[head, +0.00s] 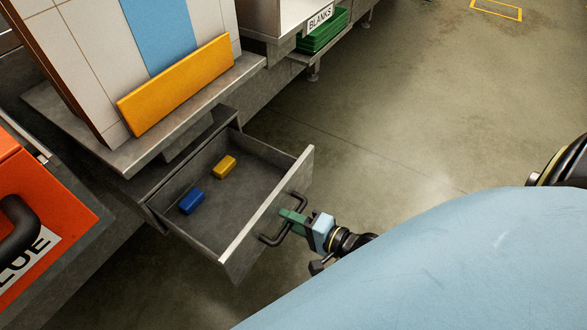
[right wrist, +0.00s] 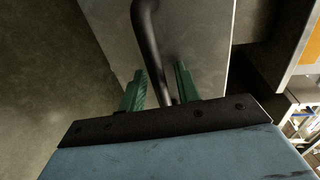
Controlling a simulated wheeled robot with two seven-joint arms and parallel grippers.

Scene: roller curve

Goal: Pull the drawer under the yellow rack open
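The grey drawer (head: 250,252) is pulled out under the rack with the yellow front board (head: 177,86). A blue block (head: 192,202) and a yellow block (head: 224,167) lie inside it. The dark bar handle (head: 269,241) is on the drawer's front; it also shows in the right wrist view (right wrist: 147,25). My right gripper (head: 291,218) is at the handle. In the right wrist view its green fingers (right wrist: 160,80) stand on both sides of the handle bar, with a visible gap, so it looks open around it. My left gripper is not in view.
An orange bin (head: 70,212) with a dark handle is at the left. A shelf labelled BLANKS (head: 320,17) with green pieces (head: 322,35) stands at the back. The concrete floor (head: 430,110) right of the drawer is clear.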

